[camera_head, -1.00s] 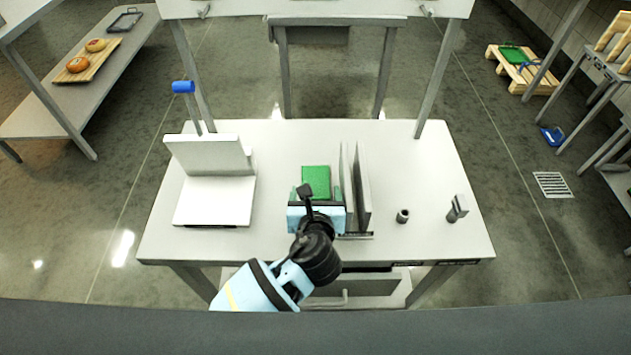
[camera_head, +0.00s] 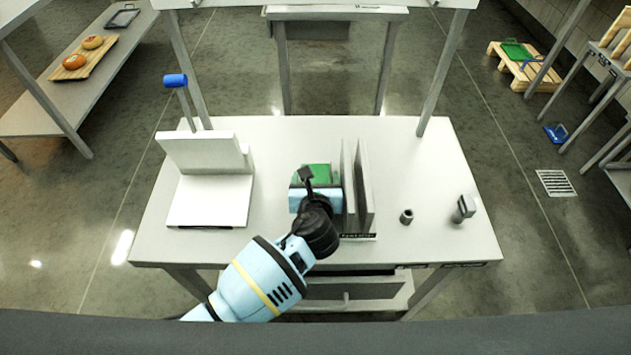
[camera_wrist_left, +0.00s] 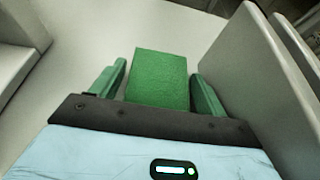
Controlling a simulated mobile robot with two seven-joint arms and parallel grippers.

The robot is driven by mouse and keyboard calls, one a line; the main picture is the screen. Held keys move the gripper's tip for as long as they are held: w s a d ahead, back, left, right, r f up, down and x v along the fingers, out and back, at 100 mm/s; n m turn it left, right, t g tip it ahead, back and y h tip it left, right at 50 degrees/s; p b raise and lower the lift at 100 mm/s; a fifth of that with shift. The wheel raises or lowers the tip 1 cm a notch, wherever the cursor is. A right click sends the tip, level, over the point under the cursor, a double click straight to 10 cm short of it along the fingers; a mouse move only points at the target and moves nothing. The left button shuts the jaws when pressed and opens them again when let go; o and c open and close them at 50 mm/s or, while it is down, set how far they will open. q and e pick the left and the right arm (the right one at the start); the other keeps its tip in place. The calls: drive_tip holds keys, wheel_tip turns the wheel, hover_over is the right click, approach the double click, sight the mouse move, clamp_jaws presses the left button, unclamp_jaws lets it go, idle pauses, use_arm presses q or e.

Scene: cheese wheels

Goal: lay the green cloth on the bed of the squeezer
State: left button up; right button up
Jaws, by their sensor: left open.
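The green cloth (camera_head: 318,172) is a small folded block on the white table, just left of two upright grey plates. In the left wrist view the cloth (camera_wrist_left: 158,78) lies between the two green fingers of my left gripper (camera_wrist_left: 154,88), with gaps at both sides. My left gripper (camera_head: 316,180) is open around it; in the head view the wrist hides its near part. The squeezer (camera_head: 208,165) stands on the left of the table, with a flat white bed (camera_head: 210,202), a raised white plate and a blue-handled lever (camera_head: 176,81). The bed is bare. My right gripper is not in view.
Two upright grey plates (camera_head: 364,188) stand close to the right of my left gripper. A small dark cup (camera_head: 406,216) and a grey block (camera_head: 465,207) are further right. The table (camera_head: 272,150) is clear between squeezer and cloth.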

sight(315, 180)
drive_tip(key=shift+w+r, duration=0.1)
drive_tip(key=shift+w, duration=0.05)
